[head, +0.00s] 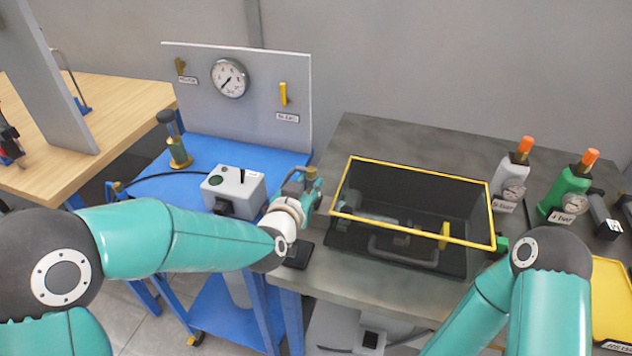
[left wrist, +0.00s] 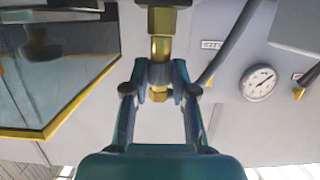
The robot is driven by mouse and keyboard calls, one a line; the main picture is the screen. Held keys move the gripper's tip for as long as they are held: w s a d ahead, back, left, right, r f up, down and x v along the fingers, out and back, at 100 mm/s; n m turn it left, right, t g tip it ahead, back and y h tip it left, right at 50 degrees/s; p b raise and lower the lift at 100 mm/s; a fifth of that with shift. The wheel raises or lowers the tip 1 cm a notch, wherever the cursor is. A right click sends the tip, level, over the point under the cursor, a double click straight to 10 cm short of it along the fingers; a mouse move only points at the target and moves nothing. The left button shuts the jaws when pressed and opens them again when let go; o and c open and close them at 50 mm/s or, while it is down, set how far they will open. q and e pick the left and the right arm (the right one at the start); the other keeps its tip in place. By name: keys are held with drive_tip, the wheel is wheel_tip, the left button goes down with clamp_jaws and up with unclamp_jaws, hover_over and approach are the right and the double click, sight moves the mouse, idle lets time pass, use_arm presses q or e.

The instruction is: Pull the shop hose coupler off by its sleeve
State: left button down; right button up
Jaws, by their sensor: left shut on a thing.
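The coupler (left wrist: 160,48) is a brass fitting with a hex-like body, seen in the left wrist view between my fingertips, with a dark part above it. My left gripper (left wrist: 160,76) is shut on its brass sleeve, one finger on each side. In the head view my left gripper (head: 307,185) is at the right edge of the blue bench, beside the grey control box. There the coupler is mostly hidden by the gripper. My right arm comes in at the lower right, but its gripper is not visible. I cannot tell whether the coupler is still joined to its mating part.
A black crate with a yellow rim (head: 400,169) stands on the grey table (head: 385,138), close right of my left gripper. The control box (head: 234,186) and gauge panel (head: 246,100) stand left and behind. Grey and green bottles (head: 568,190) stand at right.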

sight(310, 170)
use_arm(q)
drive_tip(key=shift+w+r, duration=0.15)
drive_tip(key=shift+r, duration=0.5)
drive_tip(key=shift+w+r+p, duration=0.1)
drive_tip(key=shift+r+p, duration=1.85)
drive_tip(key=shift+r, duration=0.45)
